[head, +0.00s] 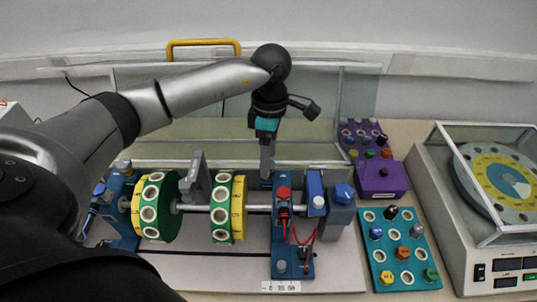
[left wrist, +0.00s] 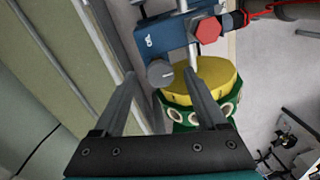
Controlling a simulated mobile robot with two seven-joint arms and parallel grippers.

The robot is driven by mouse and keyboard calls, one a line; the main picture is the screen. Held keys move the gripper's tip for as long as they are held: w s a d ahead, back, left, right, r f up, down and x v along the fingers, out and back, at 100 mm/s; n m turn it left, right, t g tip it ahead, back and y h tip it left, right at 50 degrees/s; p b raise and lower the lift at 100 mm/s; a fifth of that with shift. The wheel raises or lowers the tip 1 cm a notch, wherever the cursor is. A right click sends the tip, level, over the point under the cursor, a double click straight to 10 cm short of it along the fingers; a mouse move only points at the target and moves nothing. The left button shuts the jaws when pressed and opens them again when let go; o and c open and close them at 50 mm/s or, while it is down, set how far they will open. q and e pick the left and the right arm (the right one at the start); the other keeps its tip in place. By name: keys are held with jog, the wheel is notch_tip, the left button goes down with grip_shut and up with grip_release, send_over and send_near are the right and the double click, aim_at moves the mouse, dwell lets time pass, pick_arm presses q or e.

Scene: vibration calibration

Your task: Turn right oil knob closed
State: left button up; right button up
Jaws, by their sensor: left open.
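The right oil knob (left wrist: 160,73) is a grey round knob beside the blue bearing block (left wrist: 165,38) with white lettering, seen in the left wrist view. It lies between the tips of my left gripper (left wrist: 160,77), whose two dark fingers are apart. I cannot tell whether they touch it. In the head view my left gripper (head: 267,172) points straight down behind the shaft, by the right blue bearing block (head: 293,235), and hides the knob. Another grey knob (head: 124,166) tops the left blue bearing block (head: 120,190). My right gripper is not in view.
A shaft carries two green and yellow discs (head: 229,207). A red hex knob (head: 284,192) with red wires is close to my left gripper. A teal tray (head: 380,278), a purple box (head: 383,180) and a balancing machine (head: 480,275) stand to the right.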

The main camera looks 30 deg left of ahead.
pick_arm(q)
grip_shut()
dwell(0.5)
jog(key=shift+n, duration=0.3)
jog(key=n, duration=0.3)
jog(key=shift+a+n+b, duration=0.1)
jog(key=shift+n+b, duration=0.2)
jog(key=shift+n, duration=0.1)
jog(key=n, duration=0.4)
jog(key=shift+n+t+h, duration=0.3)
jog(key=n, duration=0.4)
jog(key=shift+s+t, duration=0.1)
jog(key=shift+t, duration=0.2)
jog(key=shift+a+n, duration=0.1)
jog(key=shift+n, duration=2.4)
